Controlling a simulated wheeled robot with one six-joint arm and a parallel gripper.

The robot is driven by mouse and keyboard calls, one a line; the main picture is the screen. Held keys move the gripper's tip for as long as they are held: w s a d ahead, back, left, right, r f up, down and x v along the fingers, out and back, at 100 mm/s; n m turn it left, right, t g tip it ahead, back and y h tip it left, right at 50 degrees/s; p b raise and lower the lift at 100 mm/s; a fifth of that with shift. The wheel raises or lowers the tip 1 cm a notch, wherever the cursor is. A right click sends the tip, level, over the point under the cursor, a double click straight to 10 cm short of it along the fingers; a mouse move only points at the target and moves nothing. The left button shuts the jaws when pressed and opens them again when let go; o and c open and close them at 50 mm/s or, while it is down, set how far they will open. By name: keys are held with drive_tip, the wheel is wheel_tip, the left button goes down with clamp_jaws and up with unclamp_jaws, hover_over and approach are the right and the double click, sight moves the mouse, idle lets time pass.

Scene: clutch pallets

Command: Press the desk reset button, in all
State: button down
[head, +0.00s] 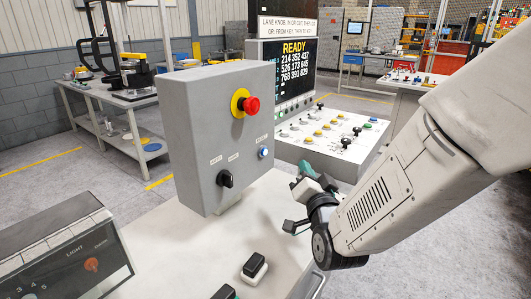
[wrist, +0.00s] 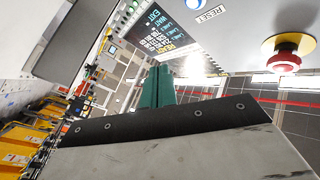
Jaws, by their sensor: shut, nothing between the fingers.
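The blue reset button (head: 263,152) is on the front of the grey control box, at the lower right of that face. In the wrist view the button (wrist: 195,3) is cut by the top edge, beside a label (wrist: 211,15) reading RESET. My gripper (head: 306,171) is to the right of the box in the head view, apart from the button. Its teal fingers (wrist: 158,88) are together in the wrist view, with nothing between them.
The box (head: 190,130) also bears a red mushroom button (head: 251,106) on a yellow ring and a black rotary knob (head: 224,179). Behind stands a console (head: 340,155) with knobs and a READY screen (head: 294,72). A LIGHT panel (head: 70,255) and a black rocker (head: 254,265) are in front.

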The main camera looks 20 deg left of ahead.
sight(264, 151)
idle(0.3)
drive_tip(key=w+a, duration=0.3)
drive_tip(key=a, duration=0.5)
drive_tip(key=shift+a, duration=0.15)
idle(2.0)
drive_tip(key=shift+w+a, duration=0.1)
drive_tip(key=shift+a, duration=0.25)
drive_tip(key=shift+w+a, duration=0.15)
drive_tip(key=shift+a, duration=0.3)
idle(0.6)
drive_tip(key=shift+d, duration=0.1)
drive_tip(key=shift+s+d, duration=0.3)
drive_tip(key=shift+d, duration=0.45)
